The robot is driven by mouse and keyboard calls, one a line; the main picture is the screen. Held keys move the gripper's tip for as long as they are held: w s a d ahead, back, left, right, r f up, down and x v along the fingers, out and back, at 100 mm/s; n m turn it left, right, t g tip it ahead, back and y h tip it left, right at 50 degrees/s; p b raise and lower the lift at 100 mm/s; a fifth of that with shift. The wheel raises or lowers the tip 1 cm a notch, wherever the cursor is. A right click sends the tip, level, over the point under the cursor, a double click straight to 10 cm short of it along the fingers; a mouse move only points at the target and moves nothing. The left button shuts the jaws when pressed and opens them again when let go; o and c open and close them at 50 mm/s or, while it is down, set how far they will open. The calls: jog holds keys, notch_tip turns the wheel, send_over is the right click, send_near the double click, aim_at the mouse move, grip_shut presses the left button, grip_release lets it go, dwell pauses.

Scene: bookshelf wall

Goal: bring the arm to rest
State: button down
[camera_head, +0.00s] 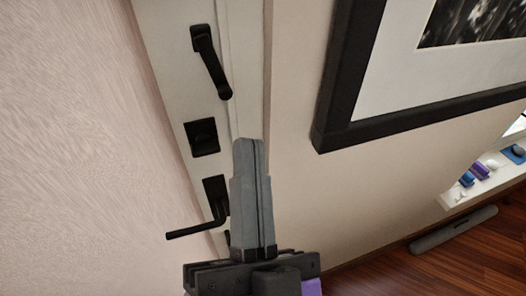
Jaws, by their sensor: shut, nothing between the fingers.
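My gripper (251,143) is in the lower middle of the head view, its two grey fingers together, pointing up in the picture, with nothing between them. Its dark mount shows at the bottom edge. Behind it stands a pale panel with several black fittings: an upper handle (212,65) hanging at a slant, a square fitting (202,137) below it, and a lower handle (205,225) with its bar to the left. The gripper overlaps the panel's right edge in the picture. I cannot tell whether it touches anything.
A black-framed picture (333,95) hangs on the wall at upper right. A white shelf (492,183) with small objects is at the right edge. A grey rounded bar (453,229) lies along the wooden floor (440,270). A pale wall (70,150) fills the left.

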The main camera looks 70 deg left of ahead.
jog(key=shift+w+r, duration=0.1)
jog(key=w+d+f+m+t+h, duration=0.4)
jog(key=w+d+f+t+h, duration=0.25)
jog(key=d, duration=0.35)
jog(key=w+d+f+m+t+h, duration=0.4)
jog(key=w+d+f+t+h, duration=0.15)
jog(key=d+f, duration=0.35)
jog(key=s+d+f+g+h, duration=0.1)
jog(key=s+d+f+h, duration=0.2)
jog(key=d, duration=0.4)
jog(key=s+d+f+m+g+h, duration=0.1)
jog(key=s+d+f+h, duration=0.3)
jog(key=s+d+f, duration=0.2)
jog(key=s+d+f+g+h, duration=0.1)
jog(key=s+d+f+h, duration=0.3)
jog(key=d, duration=0.5)
jog(key=shift+s+d+f, duration=0.25)
jog(key=shift+s, duration=0.25)
